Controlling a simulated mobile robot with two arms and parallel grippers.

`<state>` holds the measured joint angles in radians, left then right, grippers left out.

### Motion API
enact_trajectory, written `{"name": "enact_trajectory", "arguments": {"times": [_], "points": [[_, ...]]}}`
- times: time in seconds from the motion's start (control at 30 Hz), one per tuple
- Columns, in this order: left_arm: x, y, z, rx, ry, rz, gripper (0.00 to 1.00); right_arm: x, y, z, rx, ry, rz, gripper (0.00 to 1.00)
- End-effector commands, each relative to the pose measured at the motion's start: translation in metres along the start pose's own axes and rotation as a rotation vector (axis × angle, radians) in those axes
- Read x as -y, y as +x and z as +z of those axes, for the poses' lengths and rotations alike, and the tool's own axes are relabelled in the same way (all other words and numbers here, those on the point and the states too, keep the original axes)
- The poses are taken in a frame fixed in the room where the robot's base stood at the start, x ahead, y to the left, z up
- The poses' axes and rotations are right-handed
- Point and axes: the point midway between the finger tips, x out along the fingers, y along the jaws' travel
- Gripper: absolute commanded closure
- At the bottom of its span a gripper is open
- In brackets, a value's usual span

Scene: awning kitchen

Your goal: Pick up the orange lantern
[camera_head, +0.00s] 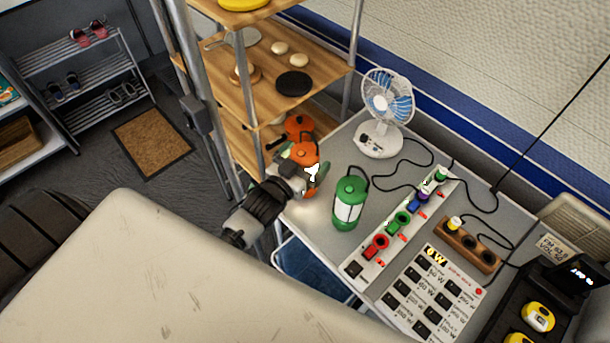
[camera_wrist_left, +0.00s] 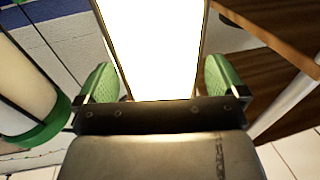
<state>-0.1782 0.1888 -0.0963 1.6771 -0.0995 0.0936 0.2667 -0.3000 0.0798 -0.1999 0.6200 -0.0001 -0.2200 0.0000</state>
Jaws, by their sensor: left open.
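The orange lantern (camera_head: 305,151) stands at the left end of the grey table, next to the wooden shelf. My left gripper (camera_head: 309,176) is at its body and hides much of it in the head view. In the left wrist view the lantern's bright white glass (camera_wrist_left: 152,48) fills the space between the green-padded fingers (camera_wrist_left: 160,80). The fingers are open, one on each side of the glass, and I see no clear grip on it. My right gripper is not in view.
A green lantern (camera_head: 349,203) stands close to the right of the gripper; it also shows in the left wrist view (camera_wrist_left: 38,134). A white fan (camera_head: 387,105) is behind. A power strip (camera_head: 374,262) and cables lie to the right. The wooden shelf (camera_head: 262,98) rises close behind.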

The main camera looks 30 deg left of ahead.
Motion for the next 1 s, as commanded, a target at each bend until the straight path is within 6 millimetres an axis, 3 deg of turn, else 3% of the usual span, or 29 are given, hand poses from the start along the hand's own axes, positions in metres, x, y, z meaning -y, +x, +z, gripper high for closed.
{"name": "enact_trajectory", "arguments": {"times": [0.07, 0.57, 0.83, 1.0], "points": [[0.0, 0.0, 0.0, 0.0, 0.0, 0.0, 0.06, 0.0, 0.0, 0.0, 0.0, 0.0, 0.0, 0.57], [0.0, -0.001, 0.0, 0.0, 0.0, 0.0, 0.83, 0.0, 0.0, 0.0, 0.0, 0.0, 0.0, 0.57], [0.0, 0.0, -0.004, -0.005, 0.001, 0.001, 0.84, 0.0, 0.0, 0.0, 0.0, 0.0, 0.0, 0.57], [0.0, 0.0, -0.026, -0.008, 0.002, 0.002, 0.84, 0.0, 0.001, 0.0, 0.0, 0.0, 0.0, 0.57]]}}
